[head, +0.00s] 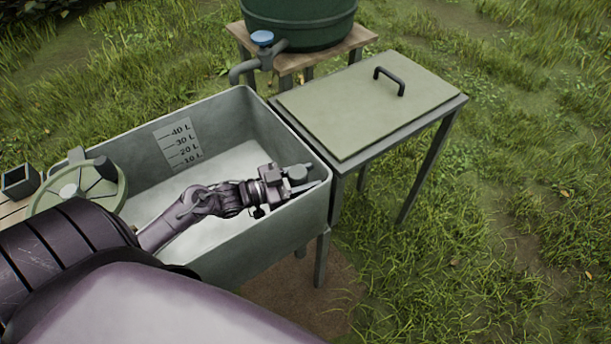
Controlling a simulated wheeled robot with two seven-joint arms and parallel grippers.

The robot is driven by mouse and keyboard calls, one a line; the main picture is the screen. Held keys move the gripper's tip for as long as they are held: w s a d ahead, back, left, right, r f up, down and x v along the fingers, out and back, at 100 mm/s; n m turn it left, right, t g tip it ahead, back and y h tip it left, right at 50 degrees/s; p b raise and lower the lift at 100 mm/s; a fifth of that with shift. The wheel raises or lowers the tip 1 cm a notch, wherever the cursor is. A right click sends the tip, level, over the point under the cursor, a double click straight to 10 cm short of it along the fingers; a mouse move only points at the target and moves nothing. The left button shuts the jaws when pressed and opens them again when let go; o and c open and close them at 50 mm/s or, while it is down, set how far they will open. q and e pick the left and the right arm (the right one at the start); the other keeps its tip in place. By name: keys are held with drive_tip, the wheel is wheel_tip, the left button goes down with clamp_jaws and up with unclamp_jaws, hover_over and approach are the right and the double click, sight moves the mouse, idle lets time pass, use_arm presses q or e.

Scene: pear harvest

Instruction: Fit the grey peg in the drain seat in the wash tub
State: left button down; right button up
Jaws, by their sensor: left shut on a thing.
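The wash tub (222,118) is a grey-green open basin on legs, with a pale floor and a litre scale on its far wall. My left arm reaches into it from the left. My left gripper (293,183) is at the tub's right end, shut on the grey peg (297,173). The peg's rounded grey top shows between the fingers; its lower end is hidden. I cannot tell whether the peg touches the tub floor. The drain seat does not show; the gripper and arm cover part of the floor. My right gripper is not in view.
A grey tap with a blue knob (262,38) stands behind the tub, by a green barrel (300,22) on a wooden stand. A table with a handled lid (365,102) adjoins the tub's right side. A green spoked wheel (112,200) is at the left. Grass surrounds everything.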

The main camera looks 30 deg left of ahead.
use_arm(q)
drive_tip(key=shift+f, duration=0.25)
drive_tip(key=c, duration=0.7)
unclamp_jaws()
drive_tip(key=shift+r, duration=0.1)
drive_tip(key=shift+o, duration=0.3)
